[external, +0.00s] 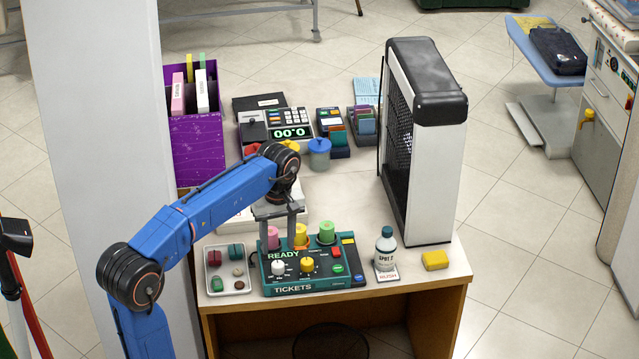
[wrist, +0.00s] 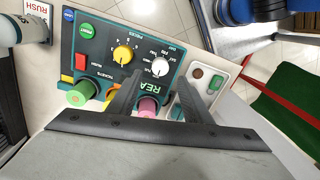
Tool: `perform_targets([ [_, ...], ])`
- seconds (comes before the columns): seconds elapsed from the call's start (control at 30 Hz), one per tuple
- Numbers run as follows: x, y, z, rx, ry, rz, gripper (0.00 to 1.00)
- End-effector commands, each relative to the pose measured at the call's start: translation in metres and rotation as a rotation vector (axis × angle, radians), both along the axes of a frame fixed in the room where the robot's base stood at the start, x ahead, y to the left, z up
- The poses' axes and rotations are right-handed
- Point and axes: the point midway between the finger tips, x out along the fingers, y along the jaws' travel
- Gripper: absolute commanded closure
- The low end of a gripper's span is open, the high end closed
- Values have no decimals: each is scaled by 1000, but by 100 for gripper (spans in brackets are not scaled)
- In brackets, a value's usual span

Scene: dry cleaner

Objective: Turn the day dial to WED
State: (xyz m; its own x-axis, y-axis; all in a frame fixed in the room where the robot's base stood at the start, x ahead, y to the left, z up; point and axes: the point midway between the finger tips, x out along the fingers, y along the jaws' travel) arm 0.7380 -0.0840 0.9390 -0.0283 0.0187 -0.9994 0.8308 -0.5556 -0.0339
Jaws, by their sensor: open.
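The green ticket machine (external: 312,283) sits at the table's front, with a READY display and two round dials on its face. The white dial (external: 278,268) is on the left and the yellow dial (external: 307,265) is right of it. Both also show in the wrist view, white (wrist: 160,67) and yellow (wrist: 123,54); the lettering around them is too small to read surely. My gripper (external: 279,236) is open above the machine's back edge. In the wrist view its fingertips (wrist: 159,80) stand apart, one on each side of the white dial in the picture, with no grip on it.
A tall white-and-black unit (external: 437,180) closes off the right side.

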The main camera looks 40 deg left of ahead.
Motion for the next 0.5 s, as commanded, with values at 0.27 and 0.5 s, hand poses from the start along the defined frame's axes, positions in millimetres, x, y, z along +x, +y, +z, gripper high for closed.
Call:
perform_targets([
  [0.27,-2,1,-45,0,1,0,55],
  [0.5,-2,1,-64,0,0,0,55],
])
